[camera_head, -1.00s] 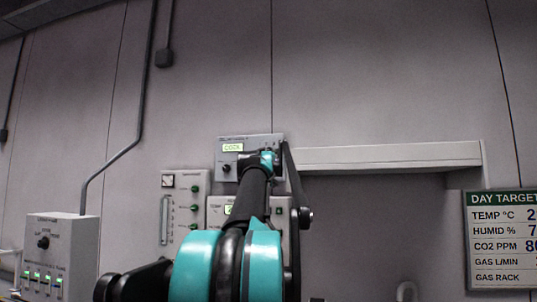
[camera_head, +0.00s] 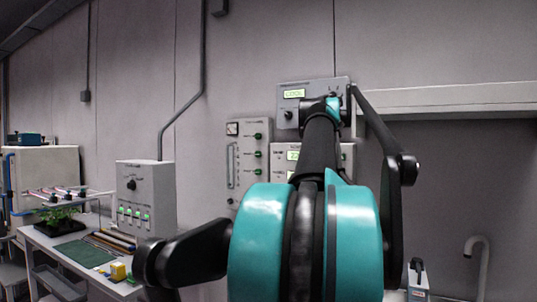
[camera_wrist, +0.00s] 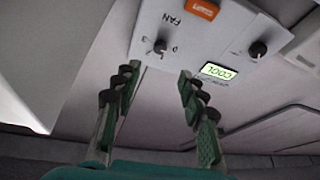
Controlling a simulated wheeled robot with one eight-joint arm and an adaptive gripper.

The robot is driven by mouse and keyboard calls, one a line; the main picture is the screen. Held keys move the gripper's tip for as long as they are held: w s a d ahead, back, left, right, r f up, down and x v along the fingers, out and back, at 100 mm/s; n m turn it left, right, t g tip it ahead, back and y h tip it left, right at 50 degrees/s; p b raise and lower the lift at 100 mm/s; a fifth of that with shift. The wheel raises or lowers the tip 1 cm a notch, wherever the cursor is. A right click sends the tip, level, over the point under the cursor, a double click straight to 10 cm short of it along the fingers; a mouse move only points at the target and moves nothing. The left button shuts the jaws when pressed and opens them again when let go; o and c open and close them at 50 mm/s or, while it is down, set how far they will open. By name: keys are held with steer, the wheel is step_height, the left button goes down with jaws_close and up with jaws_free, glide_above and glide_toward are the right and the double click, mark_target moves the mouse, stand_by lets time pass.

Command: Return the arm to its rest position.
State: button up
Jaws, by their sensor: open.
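My arm (camera_head: 318,155) reaches up and away from me toward the back wall in the head view. Its far end overlaps a grey control panel (camera_head: 294,110) with a lit display reading COOL. My gripper (camera_wrist: 159,72) shows in the wrist view with its two fingers apart and nothing between them. The same panel (camera_wrist: 210,30) lies beyond the fingertips, with a FAN knob, a second knob and an orange label. I cannot tell the exact gap between fingertips and panel. In the head view the fingers are hidden behind the arm.
More wall panels (camera_head: 247,160) sit below and left of the COOL panel. A grey switch box (camera_head: 146,197) stands left. A bench (camera_head: 95,258) at lower left holds a green mat, a plant tray and a yellow block. A wall ledge (camera_head: 455,97) runs right of the arm.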

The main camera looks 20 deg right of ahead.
steer(key=w+a+f+n+g+y, duration=0.1)
steer(key=w+a+f+y, duration=0.3)
steer(key=f, duration=0.7)
steer(key=w+a+f+n+y, duration=0.1)
steer(key=w+a+f+y, duration=0.1)
steer(key=a+f, duration=0.6)
steer(key=w+a+f+n+g+y, duration=0.1)
steer(key=w+a+f+n+y, duration=0.15)
steer(key=f, duration=1.05)
steer(key=s+a+f+g+y, duration=0.2)
steer(key=a+f, duration=0.4)
steer(key=f, duration=0.4)
steer(key=s+a+f+g+y, duration=0.25)
steer(key=a+f, duration=0.25)
steer(key=f, duration=0.5)
steer(key=s+a+f+g, duration=0.3)
steer(key=s+a+f, duration=0.2)
steer(key=s+f, duration=0.6)
steer(key=s+a+f+n+g+y, duration=0.1)
steer(key=s+a+f+g, duration=0.2)
steer(key=s+f, duration=0.9)
steer(key=shift+s+a+f, duration=0.2)
steer(key=shift+a+f, duration=0.5)
steer(key=shift+a, duration=0.5)
steer(key=shift+n, duration=0.25)
